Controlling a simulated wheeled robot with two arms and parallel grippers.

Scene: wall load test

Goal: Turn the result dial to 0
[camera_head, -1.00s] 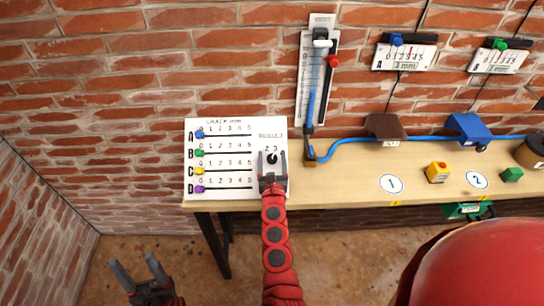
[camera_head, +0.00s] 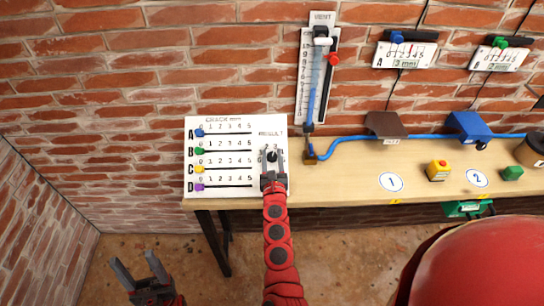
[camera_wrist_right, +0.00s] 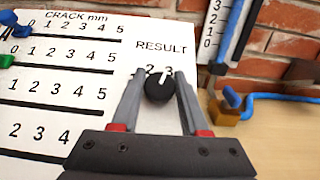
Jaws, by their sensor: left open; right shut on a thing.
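The result dial (camera_head: 272,156) is a round black knob with a white pointer mark, on the right side of the white crack panel (camera_head: 225,122). In the right wrist view the dial (camera_wrist_right: 159,88) has its pointer up and slightly right, near the 3. A 2 shows just left of it; the other numbers are hidden by the knob and fingers. My right gripper (camera_head: 272,160) is shut on the dial, one finger on each side, as the right wrist view shows (camera_wrist_right: 159,95). My left gripper (camera_head: 137,264) is open and empty, low at the left, away from the panel.
The panel's four sliders all sit at the left ends. A wooden table (camera_head: 350,180) runs right from the panel. A vertical gauge (camera_head: 315,80) hangs above.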

